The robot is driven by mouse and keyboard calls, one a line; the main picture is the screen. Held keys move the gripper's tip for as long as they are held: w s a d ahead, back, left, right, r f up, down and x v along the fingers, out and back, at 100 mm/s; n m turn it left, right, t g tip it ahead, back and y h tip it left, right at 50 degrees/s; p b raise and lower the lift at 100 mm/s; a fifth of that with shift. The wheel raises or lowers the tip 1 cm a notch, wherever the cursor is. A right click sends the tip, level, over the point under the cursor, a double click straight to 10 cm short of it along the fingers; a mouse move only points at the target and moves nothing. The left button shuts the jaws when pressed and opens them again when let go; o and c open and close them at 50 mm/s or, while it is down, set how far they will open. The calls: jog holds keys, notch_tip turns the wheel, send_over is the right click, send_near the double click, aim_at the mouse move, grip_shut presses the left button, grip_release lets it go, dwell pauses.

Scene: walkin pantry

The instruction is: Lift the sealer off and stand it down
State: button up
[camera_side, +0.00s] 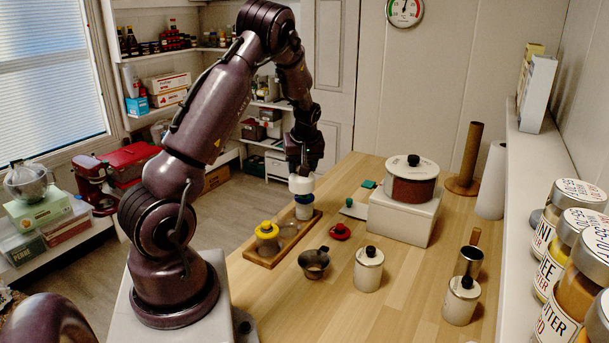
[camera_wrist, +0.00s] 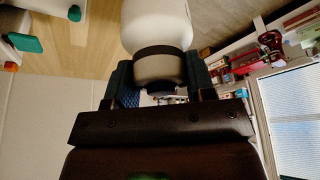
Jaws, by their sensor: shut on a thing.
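My gripper (camera_side: 301,172) points down above the far end of a wooden tray (camera_side: 262,257). It is shut on a white, rounded piece, which I take for the sealer (camera_side: 301,185). Right below it is a blue-banded pale container (camera_side: 304,211) at the tray's far end; I cannot tell whether the two touch. In the wrist view my gripper (camera_wrist: 157,82) has its dark fingers on either side of the sealer (camera_wrist: 157,25), around its grey end with a dark band. The fingers hide part of that end.
A yellow-lidded jar (camera_side: 267,238) stands in the tray. Nearby are a red lid (camera_side: 340,231), a dark cup (camera_side: 314,263), and white canisters (camera_side: 368,270) (camera_side: 461,300). A pot (camera_side: 411,183) sits on a white box (camera_side: 403,217). Bare wood (camera_side: 405,285) lies between the canisters.

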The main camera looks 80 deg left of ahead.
jog(key=s+d+r, duration=0.7)
jog(key=d+r, duration=0.2)
jog(key=r, duration=0.2)
jog(key=shift+s+d, duration=0.15)
jog(key=shift+d, duration=0.15)
dwell(0.5)
